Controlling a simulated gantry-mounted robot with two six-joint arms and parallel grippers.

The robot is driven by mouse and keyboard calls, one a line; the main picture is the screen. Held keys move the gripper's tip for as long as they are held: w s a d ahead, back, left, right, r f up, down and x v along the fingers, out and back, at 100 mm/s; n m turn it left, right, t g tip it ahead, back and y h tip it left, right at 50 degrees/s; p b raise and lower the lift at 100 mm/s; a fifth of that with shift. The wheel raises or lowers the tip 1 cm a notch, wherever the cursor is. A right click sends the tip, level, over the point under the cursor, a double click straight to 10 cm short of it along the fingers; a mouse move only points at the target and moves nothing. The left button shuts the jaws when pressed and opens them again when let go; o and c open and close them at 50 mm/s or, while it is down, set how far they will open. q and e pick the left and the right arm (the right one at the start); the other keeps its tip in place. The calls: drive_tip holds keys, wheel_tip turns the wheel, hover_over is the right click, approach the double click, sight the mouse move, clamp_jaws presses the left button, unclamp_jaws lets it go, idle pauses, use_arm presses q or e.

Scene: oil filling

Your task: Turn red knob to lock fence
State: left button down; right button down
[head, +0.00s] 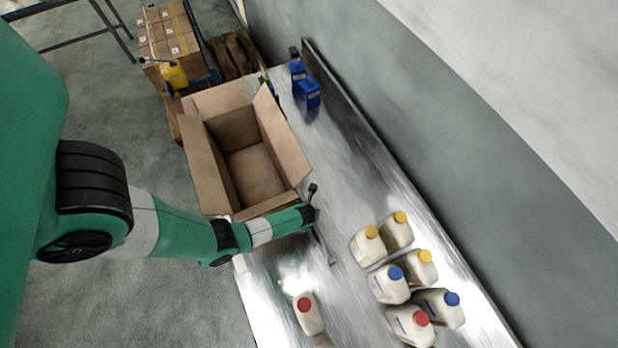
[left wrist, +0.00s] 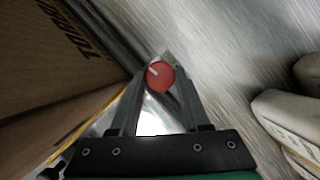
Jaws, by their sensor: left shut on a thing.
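The red knob (left wrist: 160,75) is round with a pale mark on its face. It sits between the fingertips of my left gripper (left wrist: 160,85), which is shut on it. A dark rail (left wrist: 112,35) runs up to the knob beside the cardboard box; I cannot tell for sure that it is the fence. In the head view my left arm reaches over the metal table at the box's near edge. The knob is hidden there. My right gripper is not in view.
An open, empty cardboard box (head: 207,165) stands at the table's left edge. Several white jugs with coloured caps (head: 390,284) stand at the right, and one red-capped jug (head: 309,318) stands in front. Blue containers (head: 308,94) are at the far end. The table (head: 352,165) is clear between.

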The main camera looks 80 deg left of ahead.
use_arm(q)
drive_tip(key=shift+c, duration=1.9)
unclamp_jaws()
drive_tip(key=p+v, duration=0.4)
drive_tip(key=v, duration=0.7)
drive_tip(key=shift+r+p, duration=0.25)
drive_tip(key=shift+p, duration=0.15)
